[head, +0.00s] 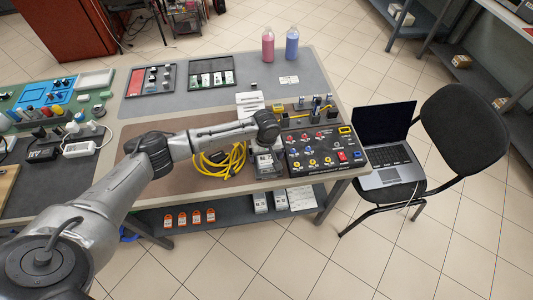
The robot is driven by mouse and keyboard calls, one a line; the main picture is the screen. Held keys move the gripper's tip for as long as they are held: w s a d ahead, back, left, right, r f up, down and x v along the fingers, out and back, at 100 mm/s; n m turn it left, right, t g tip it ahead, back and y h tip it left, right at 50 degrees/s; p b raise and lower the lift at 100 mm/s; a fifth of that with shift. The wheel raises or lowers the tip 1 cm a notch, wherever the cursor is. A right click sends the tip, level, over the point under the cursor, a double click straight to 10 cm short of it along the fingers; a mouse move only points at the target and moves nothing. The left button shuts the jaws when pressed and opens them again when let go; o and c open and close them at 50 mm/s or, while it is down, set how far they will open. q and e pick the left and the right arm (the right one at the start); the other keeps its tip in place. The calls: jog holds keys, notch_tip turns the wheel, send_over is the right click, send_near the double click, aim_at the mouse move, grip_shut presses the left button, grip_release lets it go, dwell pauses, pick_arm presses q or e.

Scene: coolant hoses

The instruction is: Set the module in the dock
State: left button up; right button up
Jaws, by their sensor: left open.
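My left arm reaches in from the lower left across the table. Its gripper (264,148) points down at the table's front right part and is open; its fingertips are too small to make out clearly. A grey block-like unit (268,170) lies directly under it, partly hidden by the wrist; I cannot tell whether it is the module or the dock, or whether the fingers touch it. Right beside it stands a black panel (325,164) with blue, red and yellow fittings. My right gripper is not in view.
A coiled yellow hose (222,168) lies left of the gripper. A white box (249,103) and yellow-black parts (301,105) stand behind it. Pink (268,46) and blue (292,44) bottles stand at the back. A chair with a laptop (385,147) is off the right edge.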

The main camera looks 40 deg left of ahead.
pick_arm(q)
jog(key=shift+s+r+b, duration=0.1)
jog(key=shift+r+b, duration=0.05)
jog(key=shift+b, duration=0.15)
notch_tip(320, 180, up, 13)
jog(key=p, duration=0.2)
jog(key=s+d+f+m+t+h, duration=0.2)
jog(key=s+d+f+m, duration=0.8)
jog(key=s+d, duration=0.55)
jog(key=s+a+m+y, duration=0.1)
jog(key=s+a, duration=0.1)
jog(key=s, duration=0.6)
jog(key=s+a+m+t, duration=0.1)
jog(key=s, duration=0.7)
jog(key=shift+s+a+t+y, duration=0.3)
jog(key=shift+s+a+y, duration=0.05)
jog(key=shift+y, duration=0.05)
